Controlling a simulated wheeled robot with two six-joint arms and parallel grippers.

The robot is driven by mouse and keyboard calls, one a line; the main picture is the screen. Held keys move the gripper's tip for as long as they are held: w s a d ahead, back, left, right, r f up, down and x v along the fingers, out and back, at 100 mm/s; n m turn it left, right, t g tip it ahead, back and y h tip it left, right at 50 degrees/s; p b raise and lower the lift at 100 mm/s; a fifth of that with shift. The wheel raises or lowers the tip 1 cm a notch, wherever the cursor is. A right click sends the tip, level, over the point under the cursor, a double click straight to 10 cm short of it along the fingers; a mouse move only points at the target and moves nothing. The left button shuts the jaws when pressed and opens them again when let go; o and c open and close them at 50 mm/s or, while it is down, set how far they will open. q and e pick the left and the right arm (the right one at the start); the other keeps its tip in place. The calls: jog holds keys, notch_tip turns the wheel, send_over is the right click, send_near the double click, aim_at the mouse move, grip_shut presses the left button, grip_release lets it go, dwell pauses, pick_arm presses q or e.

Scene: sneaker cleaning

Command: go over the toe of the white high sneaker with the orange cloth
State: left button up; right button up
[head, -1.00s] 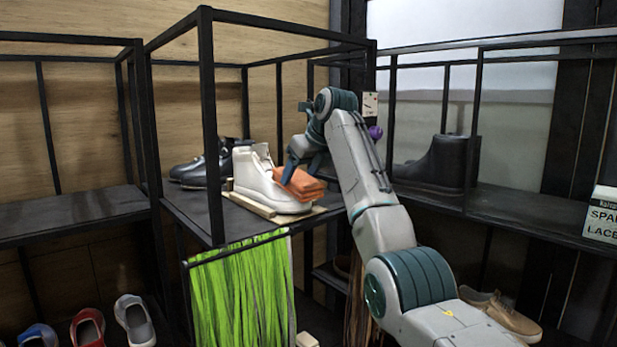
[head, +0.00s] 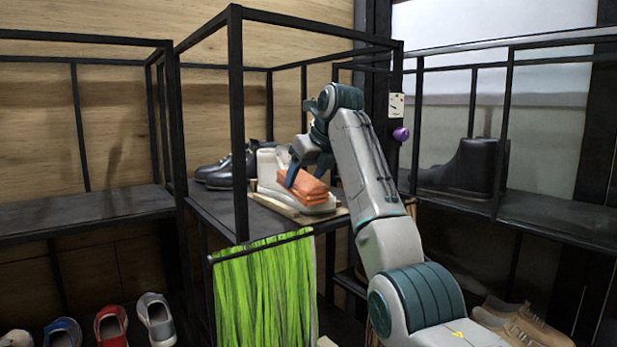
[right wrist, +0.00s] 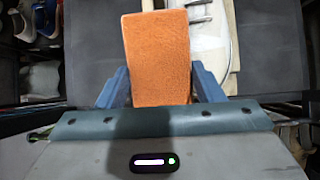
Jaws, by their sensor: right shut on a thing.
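The white high sneaker (head: 267,166) stands on a pale wooden board (head: 285,208) on the black shelf, its toe pointing right. My right gripper (head: 296,176) is shut on the folded orange cloth (head: 309,188). The cloth lies over the front of the sneaker and hides part of it; exact contact cannot be told. In the right wrist view the cloth (right wrist: 156,58) sits between the blue fingers (right wrist: 160,90), with a strip of the sneaker (right wrist: 208,45) to its right. My left gripper is not in view.
Dark shoes (head: 228,170) stand behind the sneaker on the shelf. Black frame posts (head: 238,120) rise at the shelf's front. Bright green strands (head: 265,290) hang below. A black boot (head: 470,165) stands on the right shelf. The left shelf (head: 80,212) is bare.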

jog(key=shift+d, duration=0.1)
jog(key=shift+d+r, duration=0.1)
jog(key=shift+r, duration=0.15)
jog(key=r+p, duration=0.2)
jog(key=r, duration=0.1)
jog(key=s+r+p, duration=0.1)
jog(key=r, duration=0.1)
jog(key=shift+d+r+p, duration=0.2)
jog(key=shift+d+p, duration=0.1)
jog(key=shift+p, duration=0.1)
jog(key=shift+s, duration=0.1)
jog(key=shift+r, duration=0.1)
jog(key=shift+s+d+r, duration=0.1)
jog(key=shift+s+r, duration=0.1)
jog(key=shift+r, duration=0.5)
jog(key=shift+s+d+r, duration=0.1)
jog(key=shift+s+r, duration=0.05)
jog(key=shift+r, duration=0.55)
jog(key=shift+w, duration=0.1)
